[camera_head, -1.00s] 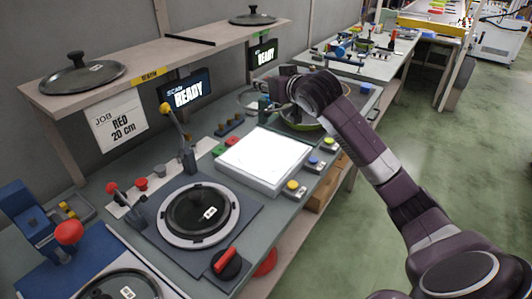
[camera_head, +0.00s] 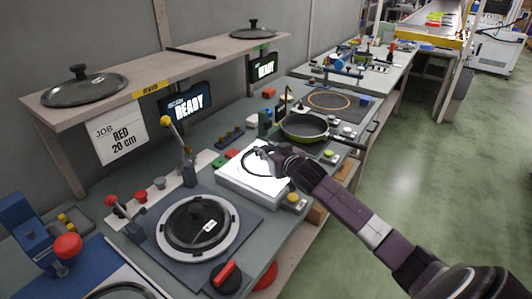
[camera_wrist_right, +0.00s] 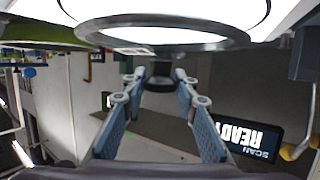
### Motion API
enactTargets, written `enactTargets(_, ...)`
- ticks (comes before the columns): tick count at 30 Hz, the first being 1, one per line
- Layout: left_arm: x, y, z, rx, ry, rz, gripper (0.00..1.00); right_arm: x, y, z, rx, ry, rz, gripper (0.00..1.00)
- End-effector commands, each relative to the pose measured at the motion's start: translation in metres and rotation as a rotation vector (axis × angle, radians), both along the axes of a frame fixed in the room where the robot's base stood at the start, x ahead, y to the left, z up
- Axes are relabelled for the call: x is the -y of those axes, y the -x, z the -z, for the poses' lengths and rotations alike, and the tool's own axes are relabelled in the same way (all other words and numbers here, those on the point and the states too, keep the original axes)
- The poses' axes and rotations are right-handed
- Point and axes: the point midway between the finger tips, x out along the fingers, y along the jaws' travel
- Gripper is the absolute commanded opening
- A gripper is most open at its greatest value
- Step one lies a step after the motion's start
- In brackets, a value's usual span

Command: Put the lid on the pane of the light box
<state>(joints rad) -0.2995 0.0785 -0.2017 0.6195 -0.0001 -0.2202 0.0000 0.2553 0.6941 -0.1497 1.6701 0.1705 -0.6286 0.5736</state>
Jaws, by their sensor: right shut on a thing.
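The light box (camera_head: 232,188) has a bright white pane and sits mid-bench. A glass lid with a dark rim (camera_head: 246,170) is over the pane in the head view; its rim also shows in the right wrist view (camera_wrist_right: 108,38), against the glowing pane (camera_wrist_right: 75,8). My right gripper (camera_head: 270,152) is shut on the lid's dark knob (camera_wrist_right: 158,84), with the knob between its fingers. The lid looks roughly level and close to the pane; I cannot tell whether it touches. The arm hides the lid's right part. My left gripper is out of view.
A dark pan (camera_head: 303,128) stands behind the light box, its handle pointing right. Another lid (camera_head: 200,222) lies on a round fixture in front. More lids (camera_head: 85,88) sit on the shelf above.

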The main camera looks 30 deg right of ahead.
Motion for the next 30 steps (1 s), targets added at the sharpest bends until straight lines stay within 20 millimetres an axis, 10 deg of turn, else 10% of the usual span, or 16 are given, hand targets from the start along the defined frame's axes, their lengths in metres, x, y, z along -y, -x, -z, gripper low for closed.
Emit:
enactTargets(10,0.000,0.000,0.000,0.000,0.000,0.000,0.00,0.000,0.000,0.012,0.003,0.001,0.000,0.00)
enactTargets(11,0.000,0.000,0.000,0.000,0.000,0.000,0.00,0.000,0.000,0.014,0.000,0.001,0.000,0.30)
enactTargets(15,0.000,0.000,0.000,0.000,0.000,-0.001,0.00,0.000,0.000,0.014,0.000,0.001,0.000,0.45)
enactTargets(30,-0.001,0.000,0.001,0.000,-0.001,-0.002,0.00,-0.002,0.017,0.008,0.002,0.002,-0.002,0.45)
